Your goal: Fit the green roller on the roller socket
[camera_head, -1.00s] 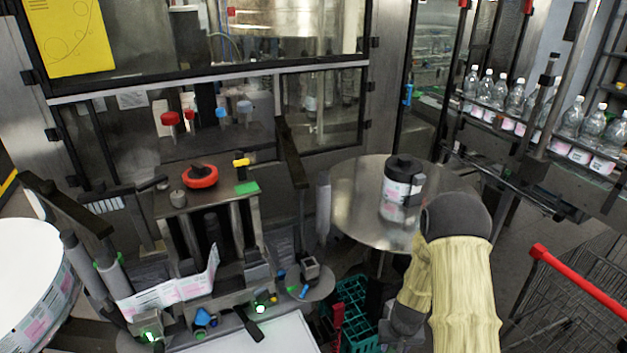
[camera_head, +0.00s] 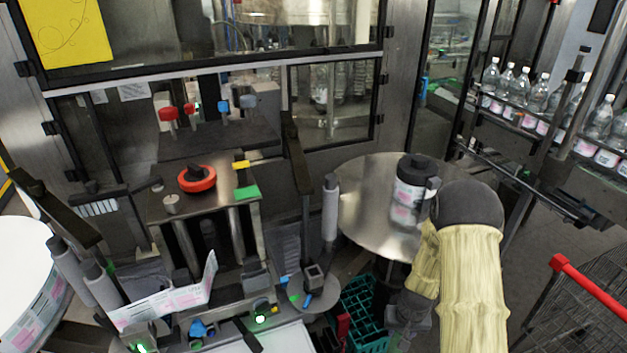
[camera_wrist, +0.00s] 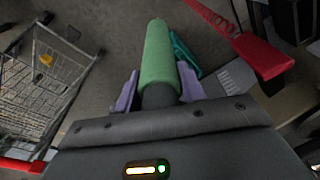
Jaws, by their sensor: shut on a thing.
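The green roller (camera_wrist: 160,55) shows in the wrist view, pointing away from my gripper. My gripper (camera_wrist: 158,88) is shut around its dark near end, with a purple finger on each side. In the head view the roller and fingers are hidden; only my yellow-sleeved arm shows at the lower right. A small square-topped holder (camera_head: 313,275) on a round grey plate, right of the labeller's centre, looks like the roller socket. It appears empty and stands apart from my arm.
A green crate (camera_head: 365,310) lies below. A red-handled cart (camera_head: 590,285) stands at right; a red part (camera_wrist: 262,55) shows in the wrist view.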

